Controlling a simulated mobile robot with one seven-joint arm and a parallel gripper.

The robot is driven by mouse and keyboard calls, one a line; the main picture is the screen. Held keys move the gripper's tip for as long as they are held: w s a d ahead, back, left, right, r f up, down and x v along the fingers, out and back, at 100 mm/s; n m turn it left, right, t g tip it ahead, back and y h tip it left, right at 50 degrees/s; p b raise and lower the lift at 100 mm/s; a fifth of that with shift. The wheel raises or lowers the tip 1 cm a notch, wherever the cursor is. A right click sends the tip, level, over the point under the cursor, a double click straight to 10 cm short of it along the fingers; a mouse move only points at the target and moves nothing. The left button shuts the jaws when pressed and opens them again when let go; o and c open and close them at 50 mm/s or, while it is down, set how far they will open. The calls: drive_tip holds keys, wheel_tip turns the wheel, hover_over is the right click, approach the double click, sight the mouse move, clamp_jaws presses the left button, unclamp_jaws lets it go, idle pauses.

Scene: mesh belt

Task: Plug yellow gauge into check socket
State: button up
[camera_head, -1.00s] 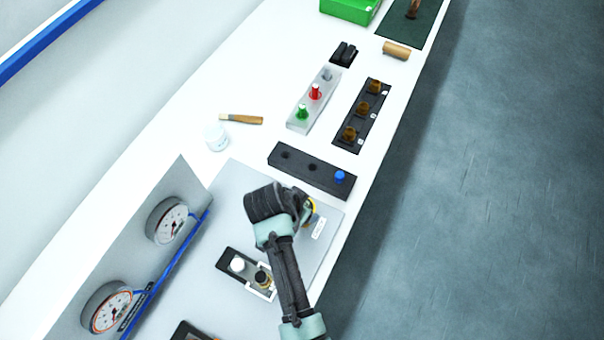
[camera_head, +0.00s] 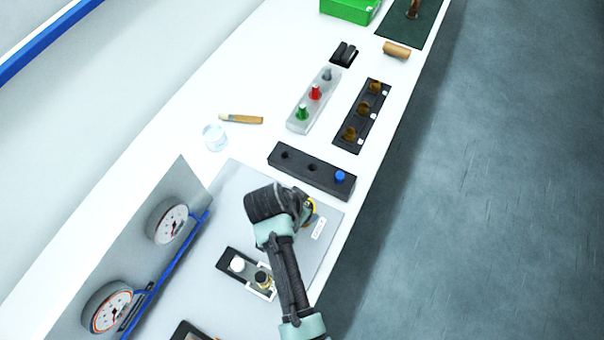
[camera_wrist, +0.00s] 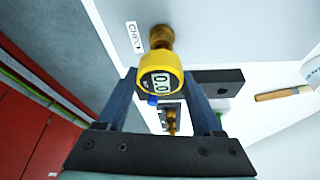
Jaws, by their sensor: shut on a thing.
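The yellow gauge (camera_wrist: 158,62), a round body with a small digital display, sits between the two fingers of my gripper (camera_wrist: 160,82) in the wrist view. My gripper is shut on it. A brass fitting (camera_wrist: 161,37) lies directly beyond the gauge on the grey plate, beside the CHECK label (camera_wrist: 134,37). The gauge overlaps this fitting, so I cannot tell whether it is seated in it. In the head view, only a sliver of yellow gauge (camera_head: 311,207) shows past my arm, near the label (camera_head: 319,228). The socket is hidden there.
A black holder (camera_head: 312,171) with a blue plug (camera_head: 340,177) lies just beyond the grey plate (camera_head: 232,185). Two dial gauges (camera_head: 170,224) stand on a panel at left. A grey rack (camera_head: 298,119), a black rack (camera_head: 347,134) and a brush (camera_head: 242,119) lie farther along the bench.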

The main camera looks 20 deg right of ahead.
drive_tip(key=shift+f+b, duration=1.2)
drive_tip(key=shift+f, duration=0.4)
drive_tip(key=o, duration=1.6)
drive_tip(key=shift+c, duration=0.2)
drive_tip(key=shift+r, duration=0.15)
drive_tip(key=b+v, duration=0.2)
drive_tip(key=v, duration=1)
drive_tip(key=shift+a+r, duration=0.2)
drive_tip(key=shift+r, duration=0.15)
